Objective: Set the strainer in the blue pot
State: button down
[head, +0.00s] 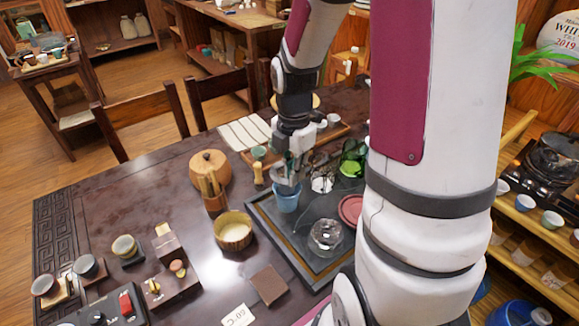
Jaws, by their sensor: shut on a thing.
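The blue pot (286,200) stands upright at the left side of the dark tea tray (268,228). My gripper (286,177) points down directly above the pot, with its fingertips at about the height of the pot's mouth. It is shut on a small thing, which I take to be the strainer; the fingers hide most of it. I cannot tell whether the strainer touches the pot's rim or is inside it.
Close by on the tray are a clear glass pot (326,236), a red dish (349,209) and green glassware (352,160). A wooden tool holder (214,202), a wooden bowl (233,231) and a round wooden box (210,168) stand to the left. My arm hides the right side.

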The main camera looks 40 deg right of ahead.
jog(key=shift+f+b, duration=0.9)
jog(key=shift+f, duration=1.55)
jog(key=c, duration=1)
grip_release()
jog(key=shift+r+p, duration=3.25)
jog(key=shift+r, duration=0.3)
